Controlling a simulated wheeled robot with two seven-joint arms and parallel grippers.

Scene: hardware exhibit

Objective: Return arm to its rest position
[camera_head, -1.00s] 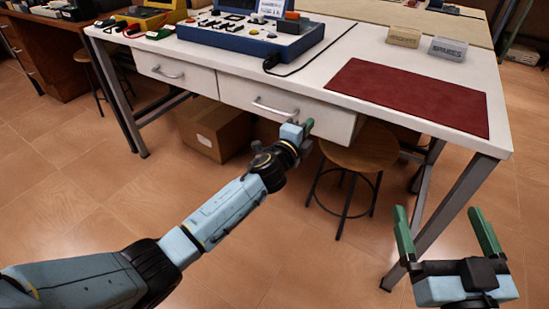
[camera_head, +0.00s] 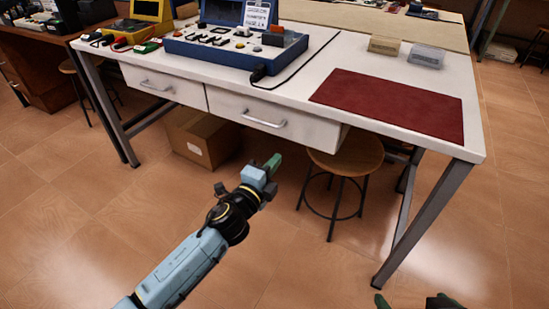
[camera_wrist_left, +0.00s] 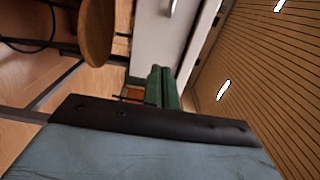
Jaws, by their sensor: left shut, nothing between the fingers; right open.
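My left gripper (camera_head: 272,164) has green fingers and a light blue body. It is shut and empty in front of the white table, below and apart from the right drawer's handle in the head view. Its green fingers (camera_wrist_left: 163,88) are together in the left wrist view, with nothing seen between them. My right gripper (camera_head: 412,302) shows only at the bottom edge of the head view, where two green fingertips stand apart. The rest of it is cut off.
The white table (camera_head: 300,92) has two closed drawers and carries a blue electronics unit (camera_head: 237,48) and a red mat (camera_head: 390,104). A wooden stool (camera_head: 345,157) and a cardboard box (camera_head: 200,137) stand beneath it.

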